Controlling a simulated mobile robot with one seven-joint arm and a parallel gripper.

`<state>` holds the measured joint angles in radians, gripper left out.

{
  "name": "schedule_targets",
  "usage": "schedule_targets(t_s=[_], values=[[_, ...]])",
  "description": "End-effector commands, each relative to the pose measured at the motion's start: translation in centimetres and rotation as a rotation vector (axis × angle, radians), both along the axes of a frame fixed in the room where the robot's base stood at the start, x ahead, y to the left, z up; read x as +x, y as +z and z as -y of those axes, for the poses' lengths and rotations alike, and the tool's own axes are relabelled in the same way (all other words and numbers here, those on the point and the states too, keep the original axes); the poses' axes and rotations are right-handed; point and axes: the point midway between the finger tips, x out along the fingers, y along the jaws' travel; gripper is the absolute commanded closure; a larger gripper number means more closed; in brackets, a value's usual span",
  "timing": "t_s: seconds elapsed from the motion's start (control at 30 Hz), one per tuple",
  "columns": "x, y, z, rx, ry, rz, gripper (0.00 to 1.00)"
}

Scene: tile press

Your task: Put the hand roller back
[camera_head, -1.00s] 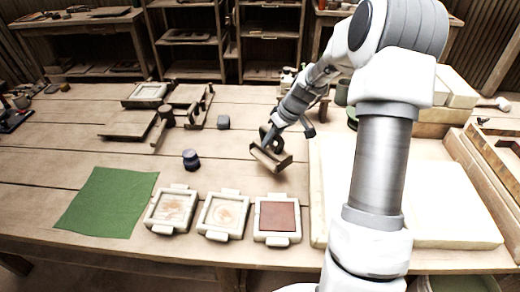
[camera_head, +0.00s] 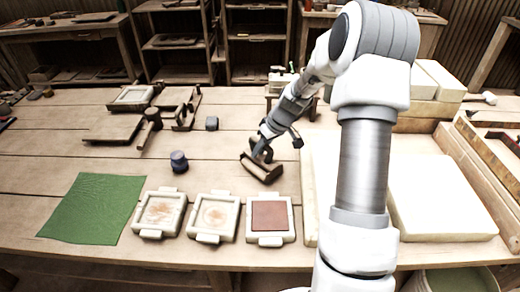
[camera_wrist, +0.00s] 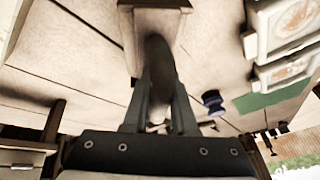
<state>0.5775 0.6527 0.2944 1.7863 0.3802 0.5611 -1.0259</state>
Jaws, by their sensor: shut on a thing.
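The hand roller (camera_head: 262,170), a brown wooden cross-piece with a dark handle, is in my gripper (camera_head: 259,148), right of the middle of the bench in the head view. My gripper is shut on its handle. In the wrist view the two fingers (camera_wrist: 159,85) close on the dark handle, and the roller's wooden part (camera_wrist: 155,22) shows beyond them at the top. The roller looks tilted. I cannot tell whether it touches the bench top or hangs just above it.
Three pale moulds (camera_head: 213,216) line the front edge, the right one holding a red-brown tile (camera_head: 270,215). A green cloth (camera_head: 92,208) lies left. A dark blue jar (camera_head: 179,162), a mallet (camera_head: 150,125) and a small wooden stand (camera_head: 187,108) are farther back. Pale slabs (camera_head: 440,200) lie right.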

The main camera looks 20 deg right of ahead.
Motion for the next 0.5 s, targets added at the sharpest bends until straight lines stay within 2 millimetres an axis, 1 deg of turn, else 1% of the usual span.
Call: schedule_targets(t_s=[0.5], values=[[0.04, -0.44, -0.01, -0.001, 0.0, 0.001, 1.0]])
